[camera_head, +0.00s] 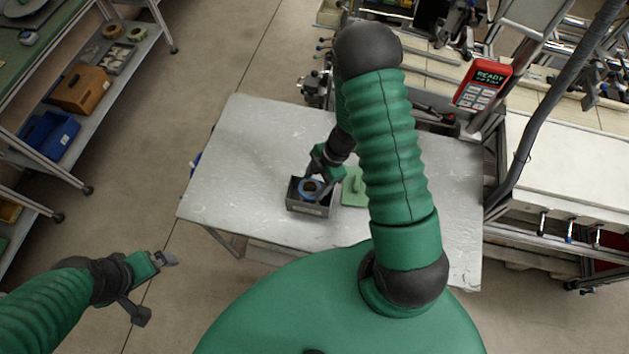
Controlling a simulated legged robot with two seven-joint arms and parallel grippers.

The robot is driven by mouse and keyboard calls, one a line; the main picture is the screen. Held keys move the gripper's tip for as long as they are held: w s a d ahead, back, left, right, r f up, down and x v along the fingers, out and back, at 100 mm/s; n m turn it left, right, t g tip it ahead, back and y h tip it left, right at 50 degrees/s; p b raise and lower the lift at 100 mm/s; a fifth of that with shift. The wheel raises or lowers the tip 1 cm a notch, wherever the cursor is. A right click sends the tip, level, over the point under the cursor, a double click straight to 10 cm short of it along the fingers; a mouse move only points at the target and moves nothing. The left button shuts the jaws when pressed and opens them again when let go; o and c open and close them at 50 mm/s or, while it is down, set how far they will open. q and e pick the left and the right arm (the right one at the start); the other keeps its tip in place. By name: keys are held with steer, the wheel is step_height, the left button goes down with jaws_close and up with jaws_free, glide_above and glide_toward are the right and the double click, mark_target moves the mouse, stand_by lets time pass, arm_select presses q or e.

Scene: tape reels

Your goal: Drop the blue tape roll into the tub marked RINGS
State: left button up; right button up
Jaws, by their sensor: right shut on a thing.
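The blue tape roll (304,192) shows as a small ring at the dark grey tub (308,210) on the metal table. The tub has a pale label on its front, too small to read here. My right gripper (318,186) reaches down at the tub and is shut on the blue tape roll. The roll is over or inside the tub's opening; I cannot tell how deep it sits. My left gripper (155,287) is open and empty, off the table at lower left, its two fingers spread apart.
A green flat piece (354,188) lies just right of the tub. The grey table (255,135) is mostly bare to the left. A shelf rack at left holds a brown box (80,89) and a blue bin (48,134). A red device reading READY (483,84) stands at the back right.

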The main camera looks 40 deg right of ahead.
steer(key=shift+f, duration=0.5)
steer(key=shift+s+a+f, duration=0.15)
steer(key=shift+s, duration=0.45)
steer(key=shift+a, duration=0.15)
steer(key=o, duration=1)
steer(key=shift+f+b, duration=0.1)
steer(key=shift+b, duration=0.2)
steer(key=o, duration=0.4)
steer(key=shift+s, duration=0.2)
arm_select(q)
steer(key=shift+w+r+p, duration=0.1)
steer(key=shift+r+p, duration=0.25)
steer(key=shift+p, duration=0.45)
arm_select(e)
steer(key=v, duration=1.8)
steer(key=shift+w, duration=0.4)
